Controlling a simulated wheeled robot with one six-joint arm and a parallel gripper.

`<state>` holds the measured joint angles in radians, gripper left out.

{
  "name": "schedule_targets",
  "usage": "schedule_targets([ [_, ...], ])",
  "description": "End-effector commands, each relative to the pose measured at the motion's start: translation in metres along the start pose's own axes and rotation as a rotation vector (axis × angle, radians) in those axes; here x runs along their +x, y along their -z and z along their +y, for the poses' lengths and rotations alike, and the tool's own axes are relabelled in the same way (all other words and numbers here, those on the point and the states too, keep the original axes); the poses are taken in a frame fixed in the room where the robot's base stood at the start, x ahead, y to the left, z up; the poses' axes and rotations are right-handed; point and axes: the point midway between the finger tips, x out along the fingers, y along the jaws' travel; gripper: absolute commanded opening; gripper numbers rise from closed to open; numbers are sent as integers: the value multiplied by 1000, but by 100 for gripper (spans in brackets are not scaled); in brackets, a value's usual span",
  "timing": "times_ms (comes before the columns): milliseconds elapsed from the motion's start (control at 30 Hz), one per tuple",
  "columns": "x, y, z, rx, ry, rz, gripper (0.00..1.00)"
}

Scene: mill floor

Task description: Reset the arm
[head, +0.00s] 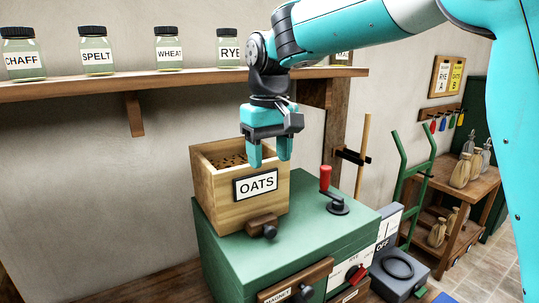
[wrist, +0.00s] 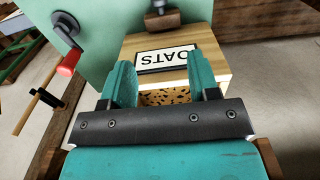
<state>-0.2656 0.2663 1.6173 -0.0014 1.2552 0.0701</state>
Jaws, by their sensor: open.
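My gripper (head: 269,158) hangs from my teal arm, fingers pointing down, at the wooden hopper box labelled OATS (head: 218,198). In the head view the fingers overlap the front upper part of the box, above its label. In the wrist view my gripper (wrist: 164,85) shows two teal fingers spread apart, with nothing held between them. The box's label shows upside down in the wrist view (wrist: 166,60), beyond the fingertips. Brown speckled contents (wrist: 164,98) show inside the box between the fingers.
The box stands on a green mill cabinet (head: 300,235) with a red-handled crank (head: 325,180). A shelf (head: 180,78) with several labelled jars is behind, close to the arm. A green hand truck (head: 412,170) and a wooden table with sacks (head: 465,185) stand at the right.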

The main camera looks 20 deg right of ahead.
Motion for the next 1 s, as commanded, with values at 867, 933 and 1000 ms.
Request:
schedule_targets([
  [867, 59, -161, -51, -321, 202, 103, 55],
  [933, 70, -189, -61, -360, 249, 119, 55],
  [1000, 79, -212, -69, -386, 288, 130, 55],
])
